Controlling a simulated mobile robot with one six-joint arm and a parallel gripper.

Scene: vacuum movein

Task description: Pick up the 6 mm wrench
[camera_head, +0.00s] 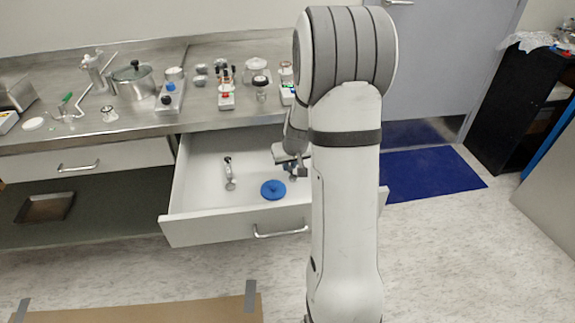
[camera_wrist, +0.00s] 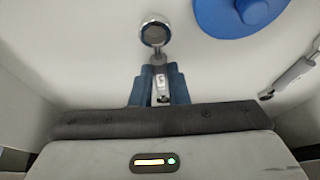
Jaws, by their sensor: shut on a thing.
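My gripper (camera_wrist: 159,84) is shut on a metal wrench (camera_wrist: 159,60), its blue fingers on either side of the shaft. The wrench's ring end points away from the gripper in the wrist view, over the white drawer floor. A small mark on the shaft is too blurred to read. I cannot tell whether the wrench touches the floor. In the head view my gripper (camera_head: 297,168) is inside the open drawer (camera_head: 190,227), partly hidden by my arm, and the held wrench cannot be made out clearly.
A blue round object (camera_head: 273,189) lies in the drawer, close by the gripper. Another metal tool (camera_head: 229,175) lies farther left in the drawer; it shows at the right edge of the wrist view (camera_wrist: 292,75). The steel counter (camera_head: 140,120) above holds a pot and several items.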

